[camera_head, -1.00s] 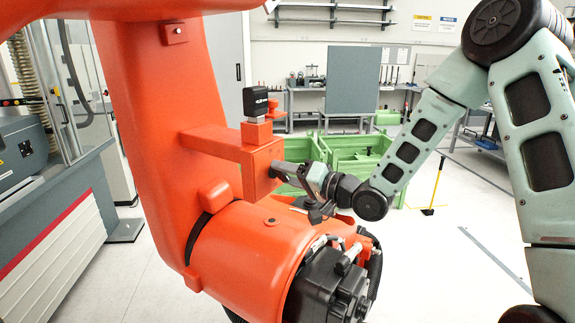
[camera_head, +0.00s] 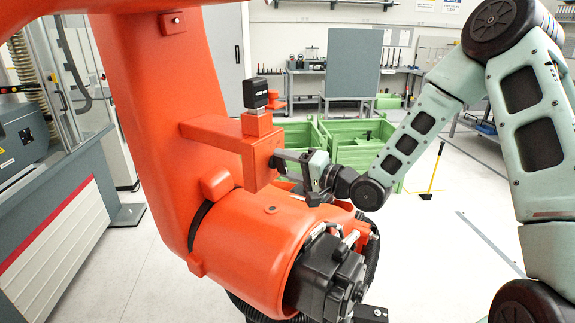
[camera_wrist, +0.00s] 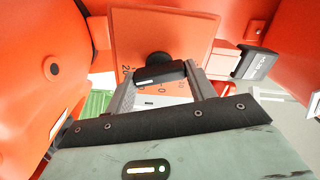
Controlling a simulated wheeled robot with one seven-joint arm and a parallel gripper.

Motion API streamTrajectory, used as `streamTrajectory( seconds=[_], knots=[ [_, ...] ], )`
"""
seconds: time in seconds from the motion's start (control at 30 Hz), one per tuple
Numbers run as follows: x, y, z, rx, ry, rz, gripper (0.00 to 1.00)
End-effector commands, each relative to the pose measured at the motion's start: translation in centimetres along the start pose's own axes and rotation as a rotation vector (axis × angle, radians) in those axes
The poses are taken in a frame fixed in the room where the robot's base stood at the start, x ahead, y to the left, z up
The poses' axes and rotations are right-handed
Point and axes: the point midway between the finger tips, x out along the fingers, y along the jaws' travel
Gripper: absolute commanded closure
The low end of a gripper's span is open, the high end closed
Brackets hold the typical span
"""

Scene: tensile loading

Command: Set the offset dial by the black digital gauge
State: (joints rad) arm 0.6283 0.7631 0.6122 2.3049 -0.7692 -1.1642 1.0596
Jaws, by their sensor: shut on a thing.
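The black digital gauge (camera_head: 256,93) stands on an orange block on top of the orange bracket. It also shows at the right of the wrist view (camera_wrist: 255,63), where its digits are too small to read surely. My gripper (camera_wrist: 158,80) is shut on the bar of the dial, one finger at each side.
The large orange machine body (camera_head: 245,255) lies below and left of my gripper, close to it. Green crates (camera_head: 350,150) and a workbench stand behind. A grey cabinet (camera_head: 60,235) is at left. Open floor lies at right.

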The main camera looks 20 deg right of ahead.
Motion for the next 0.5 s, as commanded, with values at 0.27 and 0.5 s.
streamTrajectory(
  seconds=[0.27, 0.5],
  knots=[
    [-0.03, 0.04, -0.06, 0.002, 0.002, 0.001, 0.24],
    [-0.18, 0.07, -0.02, 0.001, 0.001, 0.001, 0.24]
  ],
)
